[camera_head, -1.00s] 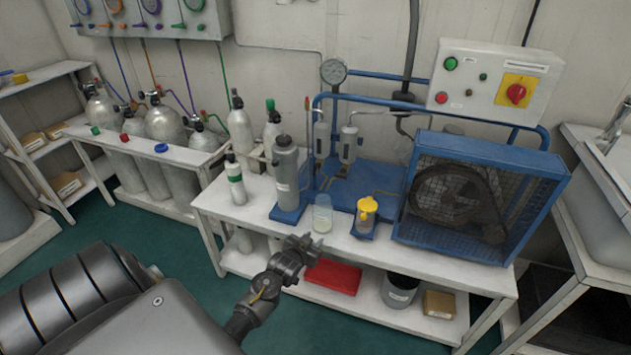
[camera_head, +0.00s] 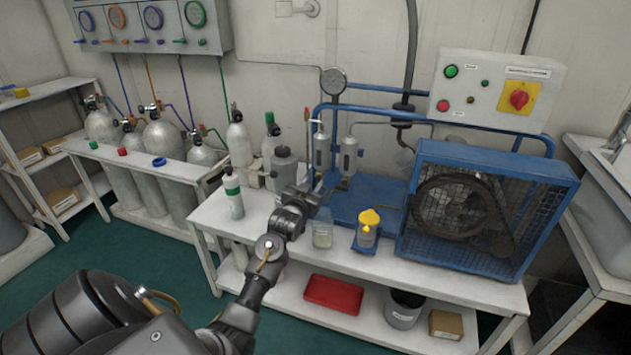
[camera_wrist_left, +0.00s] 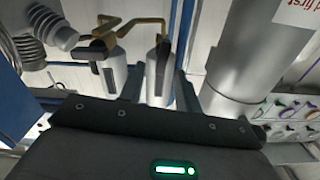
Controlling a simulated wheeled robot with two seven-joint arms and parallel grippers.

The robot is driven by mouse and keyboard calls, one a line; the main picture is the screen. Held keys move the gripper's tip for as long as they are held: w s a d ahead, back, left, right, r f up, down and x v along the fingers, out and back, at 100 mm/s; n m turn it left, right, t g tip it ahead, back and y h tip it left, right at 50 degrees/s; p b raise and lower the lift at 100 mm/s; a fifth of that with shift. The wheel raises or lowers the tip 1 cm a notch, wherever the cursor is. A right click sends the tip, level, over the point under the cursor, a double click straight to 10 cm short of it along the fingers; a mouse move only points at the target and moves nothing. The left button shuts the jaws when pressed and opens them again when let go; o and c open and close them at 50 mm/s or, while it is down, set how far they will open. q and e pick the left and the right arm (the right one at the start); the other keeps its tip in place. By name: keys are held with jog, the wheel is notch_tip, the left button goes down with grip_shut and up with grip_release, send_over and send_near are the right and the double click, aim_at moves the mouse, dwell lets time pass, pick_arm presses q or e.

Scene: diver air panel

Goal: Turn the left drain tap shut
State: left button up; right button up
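Two small grey separator cylinders stand on the blue compressor frame, the left one (camera_head: 321,150) and the right one (camera_head: 348,156). The left wrist view appears upside down. It shows both cylinders with brass pipes and black lever taps; the left drain tap (camera_wrist_left: 162,60) seems to be the one nearer the large grey cylinder. My left gripper (camera_head: 320,192) is over the bench in front of the separators. In the wrist view its dark fingers (camera_wrist_left: 159,80) are apart, with the left separator seen between them. I see no contact. The right gripper is not in view.
A large grey cylinder (camera_head: 285,170) stands close left of my gripper. The caged compressor wheel (camera_head: 480,205) is at the right.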

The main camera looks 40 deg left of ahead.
aim_at(315, 180)
pick_arm(q)
jog(key=shift+x, duration=1.75)
grip_shut()
